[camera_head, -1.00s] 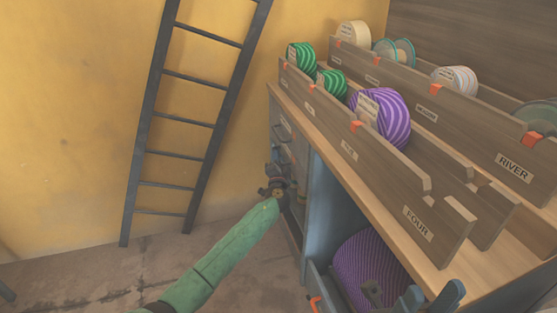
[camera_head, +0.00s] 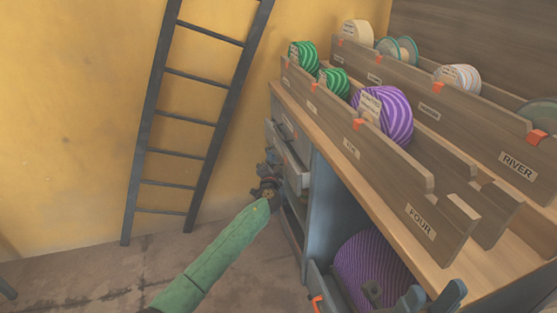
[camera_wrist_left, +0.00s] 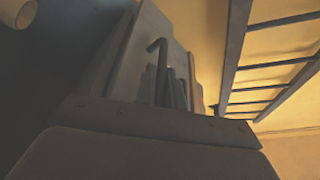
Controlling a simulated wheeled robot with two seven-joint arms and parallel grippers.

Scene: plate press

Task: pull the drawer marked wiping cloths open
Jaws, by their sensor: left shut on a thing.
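A small grey drawer (camera_head: 286,155) stands out from the upper front of the blue-grey cabinet at its left end. I cannot read its marking. My left gripper (camera_head: 268,180), at the end of a green-sleeved arm, is at the front of this drawer and shut on its handle. The handle is mostly hidden by the gripper. In the left wrist view a broad grey edge (camera_wrist_left: 150,122) crosses the picture, with a dark hooked rod (camera_wrist_left: 161,70) beyond it.
A wooden rack (camera_head: 400,176) with purple and green balls of cord stands on the cabinet top. A purple striped roll (camera_head: 365,272) sits in an opening below. A dark ladder (camera_head: 190,112) leans on the yellow wall (camera_head: 70,110). The floor (camera_head: 95,270) at left is clear.

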